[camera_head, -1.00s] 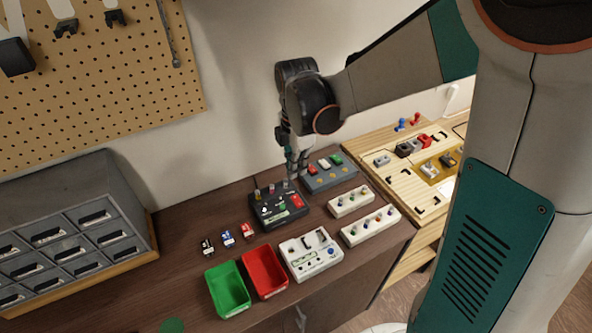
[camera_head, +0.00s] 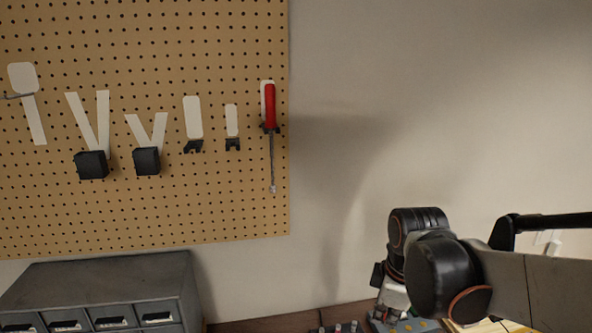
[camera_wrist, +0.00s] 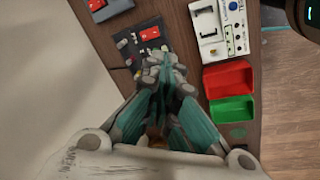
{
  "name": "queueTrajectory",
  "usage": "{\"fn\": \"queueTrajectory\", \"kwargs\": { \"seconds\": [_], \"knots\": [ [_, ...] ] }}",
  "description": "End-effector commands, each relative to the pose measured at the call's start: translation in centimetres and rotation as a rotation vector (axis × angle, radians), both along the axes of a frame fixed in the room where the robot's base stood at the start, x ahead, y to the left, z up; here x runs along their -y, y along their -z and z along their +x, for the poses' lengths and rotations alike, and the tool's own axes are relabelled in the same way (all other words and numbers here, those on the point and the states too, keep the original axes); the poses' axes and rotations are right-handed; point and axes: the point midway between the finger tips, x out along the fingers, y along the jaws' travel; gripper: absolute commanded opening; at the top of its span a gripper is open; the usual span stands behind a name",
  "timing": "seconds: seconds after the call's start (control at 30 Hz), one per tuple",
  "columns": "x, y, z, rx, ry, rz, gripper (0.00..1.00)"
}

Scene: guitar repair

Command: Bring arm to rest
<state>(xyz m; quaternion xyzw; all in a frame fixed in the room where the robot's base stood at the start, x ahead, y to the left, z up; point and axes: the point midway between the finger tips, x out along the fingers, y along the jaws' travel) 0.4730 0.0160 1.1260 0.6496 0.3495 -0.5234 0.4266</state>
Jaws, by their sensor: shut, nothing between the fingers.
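My gripper (camera_wrist: 160,72) shows in the wrist view with its teal and grey fingers drawn together and nothing between them. It is above the dark brown bench, near a black box with red and white parts (camera_wrist: 146,38). In the head view my arm's wrist reaches in at the lower right, over the bench.
A red bin (camera_wrist: 228,78) and a green bin (camera_wrist: 232,110) stand beside a white device (camera_wrist: 208,30) on the bench. A pegboard (camera_head: 220,60) with a red screwdriver (camera_head: 270,108) hangs on the wall. A grey drawer cabinet (camera_head: 110,285) is at lower left.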

Motion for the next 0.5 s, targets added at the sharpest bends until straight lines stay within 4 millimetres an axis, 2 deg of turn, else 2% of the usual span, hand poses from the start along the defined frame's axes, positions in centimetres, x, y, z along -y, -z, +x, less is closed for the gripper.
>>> {"fn": "queueTrajectory", "kwargs": {
  "seconds": [0.03,0.27,0.5],
  "knots": [
    [0.2,-0.3,-1.0,0.027,0.074,0.017,0.00],
    [0.8,-1.5,-4.7,0.153,0.431,0.129,0.00],
    [1.3,-1.6,-8.2,0.272,0.783,0.289,0.00]
  ]
}}
